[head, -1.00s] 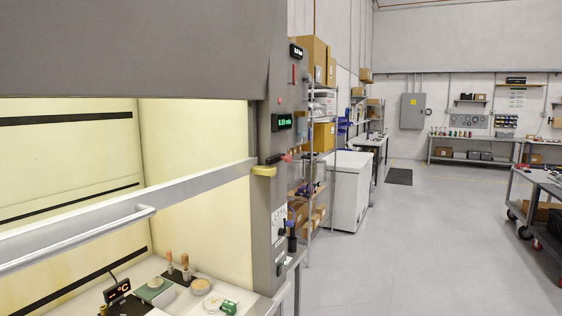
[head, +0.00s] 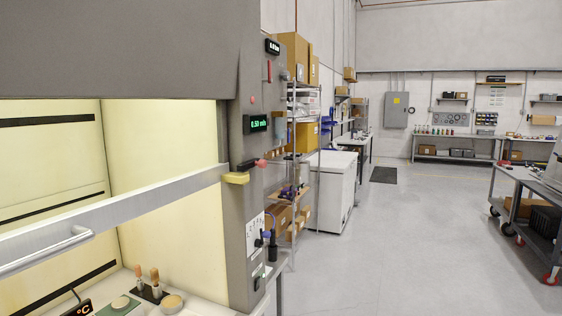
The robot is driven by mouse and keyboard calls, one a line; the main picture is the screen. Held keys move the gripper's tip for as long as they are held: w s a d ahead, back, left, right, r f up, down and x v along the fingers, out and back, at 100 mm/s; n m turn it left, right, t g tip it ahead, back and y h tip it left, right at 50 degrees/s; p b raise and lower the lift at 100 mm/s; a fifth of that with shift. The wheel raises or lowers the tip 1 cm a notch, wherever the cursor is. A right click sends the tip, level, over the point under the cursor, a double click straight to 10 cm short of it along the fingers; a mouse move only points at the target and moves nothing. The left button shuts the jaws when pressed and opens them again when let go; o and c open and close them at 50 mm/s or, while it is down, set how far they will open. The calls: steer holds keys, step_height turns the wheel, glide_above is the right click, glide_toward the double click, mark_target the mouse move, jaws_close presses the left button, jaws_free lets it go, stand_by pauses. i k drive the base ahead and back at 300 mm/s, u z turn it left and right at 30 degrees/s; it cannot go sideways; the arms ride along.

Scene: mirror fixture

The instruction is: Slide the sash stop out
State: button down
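The fume hood's sash shows as a grey metal bar (head: 120,207) with a rail handle (head: 48,250), crossing the hood opening at the left. At the bar's right end, on the hood's right post (head: 238,200), is a small yellow block (head: 236,178). Just above it a dark piece with a red end (head: 249,165) sticks out of the post; this looks like the sash stop, but I cannot be sure. My gripper is not in the picture.
The post carries a green-lit display (head: 258,123). Inside the hood stand a small display (head: 78,308) and wooden-handled tools (head: 147,284). Shelving (head: 303,150) and a white chest (head: 333,190) stand behind. The floor (head: 400,240) is clear up to a cart (head: 535,205) at right.

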mark_target(262, 163)
steer(key=z, duration=0.35)
steer(key=i, duration=1.85)
steer(key=u, duration=0.3)
